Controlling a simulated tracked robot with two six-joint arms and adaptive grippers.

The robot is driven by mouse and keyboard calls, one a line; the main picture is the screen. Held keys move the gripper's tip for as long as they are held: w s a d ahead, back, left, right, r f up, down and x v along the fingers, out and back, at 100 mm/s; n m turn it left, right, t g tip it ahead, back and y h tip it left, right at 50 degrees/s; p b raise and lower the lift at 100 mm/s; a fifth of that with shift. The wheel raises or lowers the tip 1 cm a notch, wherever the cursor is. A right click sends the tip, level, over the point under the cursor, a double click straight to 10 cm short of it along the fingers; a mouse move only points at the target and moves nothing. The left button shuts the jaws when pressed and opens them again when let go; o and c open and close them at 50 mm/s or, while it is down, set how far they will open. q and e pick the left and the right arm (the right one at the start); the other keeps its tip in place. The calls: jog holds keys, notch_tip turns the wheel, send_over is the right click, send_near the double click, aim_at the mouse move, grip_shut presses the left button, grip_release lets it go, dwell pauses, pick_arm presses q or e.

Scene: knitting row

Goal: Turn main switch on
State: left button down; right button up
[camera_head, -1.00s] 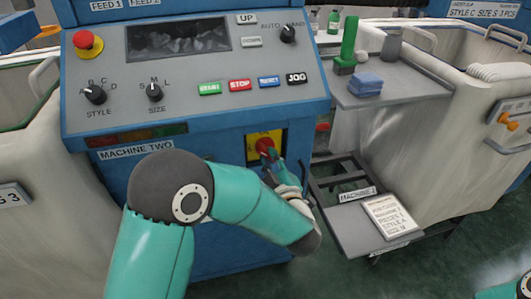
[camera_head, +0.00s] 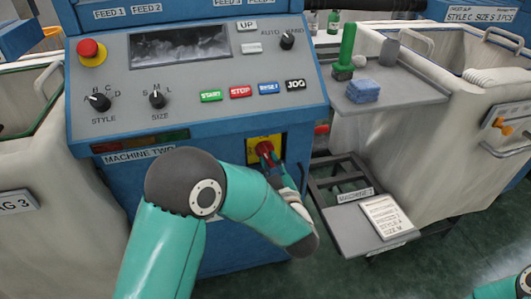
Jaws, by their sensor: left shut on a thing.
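The main switch (camera_head: 264,148) is a red rotary knob on a yellow plate, low on the right front of the blue machine labelled MACHINE TWO. My left gripper (camera_head: 268,158) is at the knob, its fingers shut on it. The fingers and wrist hide part of the knob and plate, so I cannot tell its exact angle. A bit of my right arm shows at the bottom right corner; its gripper is out of view.
The sloped panel above holds a red emergency stop (camera_head: 89,50), dials and several coloured buttons. Pale bins flank the machine.

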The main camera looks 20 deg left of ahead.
pick_arm(q)
jog(key=shift+a+f, duration=0.1)
jog(key=shift+f, duration=0.1)
jog(key=shift+m, duration=0.3)
jog(key=shift+m+p, duration=1.3)
jog(key=shift+m, duration=0.8)
jog(key=c, duration=1.4)
grip_release()
jog(key=shift+o, duration=0.2)
jog(key=shift+s, duration=0.1)
